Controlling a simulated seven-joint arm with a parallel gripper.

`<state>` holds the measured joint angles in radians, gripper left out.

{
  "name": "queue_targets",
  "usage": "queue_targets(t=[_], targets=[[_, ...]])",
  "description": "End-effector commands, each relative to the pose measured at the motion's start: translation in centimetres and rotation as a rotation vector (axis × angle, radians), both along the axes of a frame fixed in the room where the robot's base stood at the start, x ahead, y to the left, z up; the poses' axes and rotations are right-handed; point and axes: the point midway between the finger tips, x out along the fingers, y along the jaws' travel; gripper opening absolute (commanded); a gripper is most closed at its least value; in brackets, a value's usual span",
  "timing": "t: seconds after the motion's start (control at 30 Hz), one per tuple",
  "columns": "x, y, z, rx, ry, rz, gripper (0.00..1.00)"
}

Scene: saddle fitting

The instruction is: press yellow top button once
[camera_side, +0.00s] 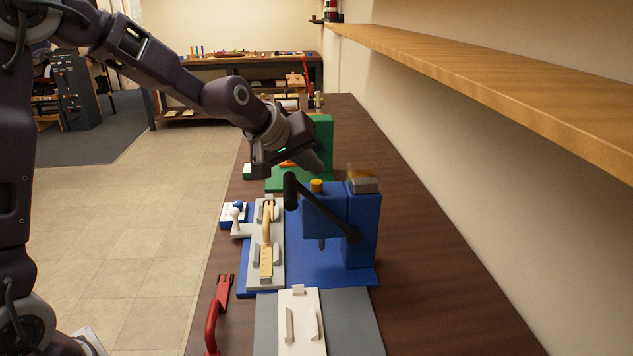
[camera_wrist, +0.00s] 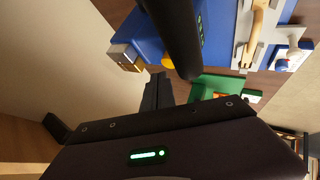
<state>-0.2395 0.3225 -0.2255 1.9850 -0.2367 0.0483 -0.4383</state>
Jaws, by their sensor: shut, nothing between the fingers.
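The yellow button (camera_side: 316,185) sits on top of the blue press (camera_side: 360,225), at the front of its head. In the wrist view the button (camera_wrist: 140,63) is a small yellow patch, partly hidden by the black lever (camera_wrist: 178,35). My gripper (camera_side: 318,166) is shut and empty. It is tilted downward just above and beyond the button, apart from it as far as I can tell. The shut fingers (camera_wrist: 158,84) also show in the wrist view, just below the button in the picture.
The black lever (camera_side: 320,208) slants across the press, its thick handle left of the button. A clear box with brown contents (camera_side: 363,180) stands on the press. A green machine (camera_side: 322,130) stands behind. A wooden-handled tool (camera_side: 267,240) lies in a grey fixture. A wooden shelf (camera_side: 500,85) runs along the wall.

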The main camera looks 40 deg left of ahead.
Motion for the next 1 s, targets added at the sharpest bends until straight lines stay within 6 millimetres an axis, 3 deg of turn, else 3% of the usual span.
queue_targets(t=[0.6, 1.0], targets=[[0.0, 0.0, 4.9, 0.000, -0.002, 0.001, 0.00], [0.0, 0.0, 5.0, -0.001, -0.001, 0.001, 0.00]])
